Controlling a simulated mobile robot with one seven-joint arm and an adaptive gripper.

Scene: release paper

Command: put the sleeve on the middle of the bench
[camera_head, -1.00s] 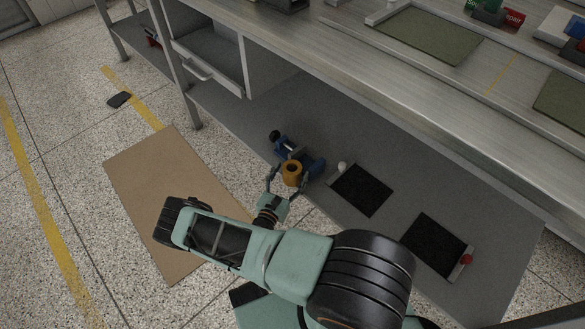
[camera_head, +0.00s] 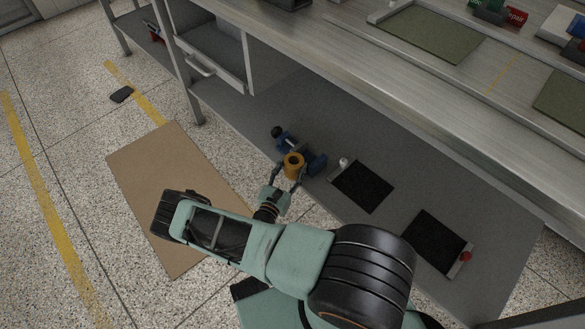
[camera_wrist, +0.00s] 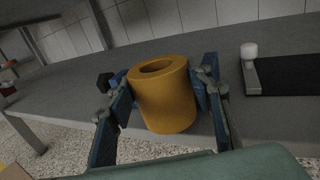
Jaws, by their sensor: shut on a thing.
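The sleeve (camera_head: 293,162) is a short orange-yellow hollow cylinder. It also shows in the wrist view (camera_wrist: 165,98), upright, with its dark bore facing up. My gripper (camera_head: 291,172) is shut on the sleeve, with one blue finger on each side of it; the fingers also show in the wrist view (camera_wrist: 166,100). The sleeve is at the front edge of the bench's grey lower shelf (camera_head: 395,165). I cannot tell whether its base touches the shelf. The bench's upper worktop (camera_head: 400,75) is higher up, to the right.
A blue and black item (camera_head: 282,139) lies behind the sleeve. Two black pads (camera_head: 362,187) (camera_head: 433,243) lie right on the shelf, with a white knob (camera_head: 343,162) and a red knob (camera_head: 466,256). An open drawer (camera_head: 212,62) hangs under the worktop. A brown mat (camera_head: 170,190) covers the floor.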

